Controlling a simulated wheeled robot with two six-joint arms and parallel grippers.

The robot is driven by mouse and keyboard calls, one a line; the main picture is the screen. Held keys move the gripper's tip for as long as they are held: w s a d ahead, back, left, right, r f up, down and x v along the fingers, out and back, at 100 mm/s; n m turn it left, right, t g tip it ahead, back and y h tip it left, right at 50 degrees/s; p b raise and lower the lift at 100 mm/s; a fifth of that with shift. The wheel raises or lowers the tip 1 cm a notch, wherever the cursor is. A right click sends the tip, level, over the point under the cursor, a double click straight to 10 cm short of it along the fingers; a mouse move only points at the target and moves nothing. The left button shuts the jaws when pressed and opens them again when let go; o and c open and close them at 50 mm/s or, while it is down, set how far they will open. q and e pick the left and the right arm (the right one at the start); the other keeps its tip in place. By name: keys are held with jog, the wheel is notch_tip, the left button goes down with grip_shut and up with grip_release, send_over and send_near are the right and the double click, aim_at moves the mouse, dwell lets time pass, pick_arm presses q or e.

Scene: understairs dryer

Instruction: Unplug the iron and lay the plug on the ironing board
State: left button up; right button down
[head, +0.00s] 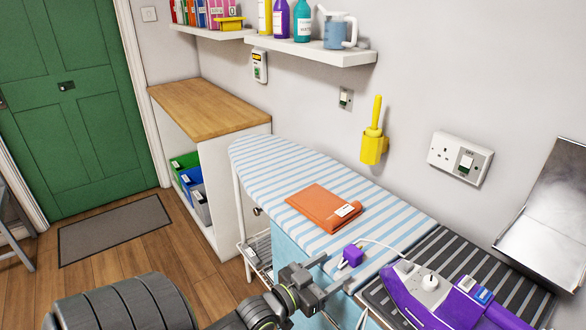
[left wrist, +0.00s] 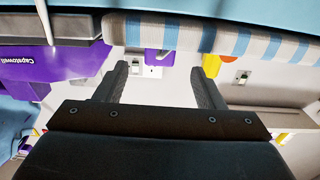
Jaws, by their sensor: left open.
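The purple plug (head: 352,254) lies on the near edge of the striped ironing board (head: 275,160), with a white cord running right toward the purple iron (head: 400,292). The iron sits at the board's right end, by a dark striped rest. The wall socket (head: 445,150) shows bare holes with nothing plugged in. My left gripper (head: 328,275) is open and empty, just in front of and below the plug, apart from it. In the left wrist view, upside down, the plug (left wrist: 152,35) shows beyond the open fingers (left wrist: 162,78). My right gripper is out of view.
An orange folded item (head: 322,207) lies on the board. A yellow holder (head: 373,150) hangs on the wall behind. A wooden counter (head: 205,108) stands at the back left, and a tilted metal panel (head: 550,215) at the right. The board's far left end is clear.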

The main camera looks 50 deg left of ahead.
pick_arm(q)
jog(key=s, duration=1.1)
jog(key=shift+a, duration=0.45)
jog(key=shift+s+f, duration=0.1)
jog(key=s+a+f+n+g+y+p, duration=0.1)
jog(key=s+a+f+g+y, duration=0.2)
jog(key=f, duration=1.1)
jog(key=s+a+f+n+g, duration=0.1)
jog(key=s+a+f+g, duration=0.2)
jog(key=f, duration=1)
jog(key=s+d+f+g, duration=0.5)
jog(key=s+f, duration=0.4)
jog(key=f, duration=0.1)
jog(key=s+d+f+g+p, duration=0.1)
jog(key=s+d+f+g, duration=0.4)
jog(key=s+f, duration=0.5)
jog(key=shift+m+g+h+p, duration=0.3)
jog(key=shift+g+h, duration=0.1)
